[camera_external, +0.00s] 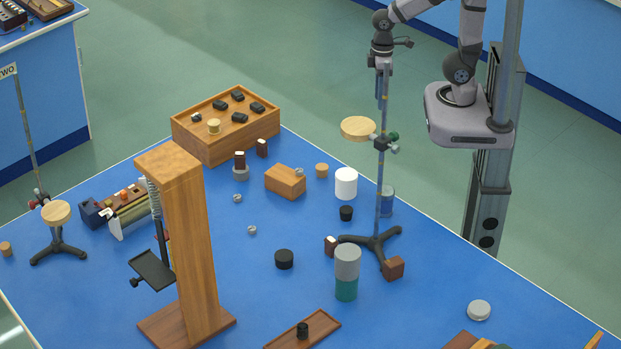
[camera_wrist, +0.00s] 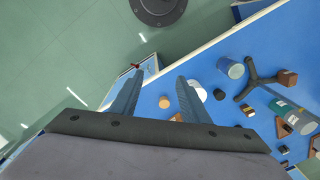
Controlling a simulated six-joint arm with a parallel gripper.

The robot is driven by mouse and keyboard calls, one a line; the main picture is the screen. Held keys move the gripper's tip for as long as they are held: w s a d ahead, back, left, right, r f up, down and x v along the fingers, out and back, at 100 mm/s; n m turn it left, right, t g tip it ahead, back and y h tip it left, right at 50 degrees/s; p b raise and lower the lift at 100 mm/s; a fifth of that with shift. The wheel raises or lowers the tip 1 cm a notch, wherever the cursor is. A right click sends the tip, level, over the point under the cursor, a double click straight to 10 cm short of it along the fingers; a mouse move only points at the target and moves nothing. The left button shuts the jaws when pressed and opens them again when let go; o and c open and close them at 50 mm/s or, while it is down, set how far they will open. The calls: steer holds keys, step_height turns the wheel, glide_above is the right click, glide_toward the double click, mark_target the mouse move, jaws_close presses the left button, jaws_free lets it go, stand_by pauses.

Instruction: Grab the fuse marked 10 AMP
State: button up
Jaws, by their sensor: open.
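I cannot read a 10 AMP mark anywhere, so I cannot tell which piece is that fuse. Several small black pieces, possibly fuses, sit on top of a wooden box (camera_external: 240,141) at the back left of the blue table in the external view. One of these is a black piece (camera_external: 239,118) near its front. My gripper (camera_external: 382,98) hangs high near the table's far edge, partly hidden by a stand's rod. In the wrist view my gripper (camera_wrist: 158,77) has its two fingers apart with nothing held between them. The wooden box is not clearly visible there.
A tall rod stand (camera_external: 380,190) with a round wooden plate (camera_external: 358,128) rises beside my gripper. A wooden column (camera_external: 195,250) stands at front left. A white cylinder (camera_external: 346,184), a grey-and-green cylinder (camera_external: 346,270) and a wooden block (camera_external: 285,181) stand between. The table's right part is fairly clear.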

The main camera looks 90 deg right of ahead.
steer(key=w+a+f+n+y+b, duration=0.1)
steer(key=w+a+n+y+b, duration=0.1)
steer(key=w+a+n+b, duration=0.25)
steer(key=w+a+f+n+y+b, duration=0.1)
steer(key=w+a+f+y+b, duration=0.15)
steer(key=w+a, duration=0.4)
step_height(320, 180, up, 3)
steer(key=n+g+y+b, duration=0.4)
steer(key=n+y+b, duration=0.4)
steer(key=n+b, duration=0.7)
glide_above(330, 239)
steer(key=w+d, duration=0.1)
steer(key=d, duration=0.2)
step_height(330, 239, down, 18)
steer(key=shift+a+f+p, duration=0.1)
steer(key=shift+f+p, duration=0.05)
steer(key=shift+p, duration=0.25)
steer(key=shift+p+x, duration=0.5)
steer(key=shift+x, duration=0.85)
steer(key=shift+h, duration=0.25)
steer(key=shift+p+x, duration=0.75)
steer(key=shift+x, duration=1.6)
steer(key=shift+s, duration=0.1)
jaws_close()
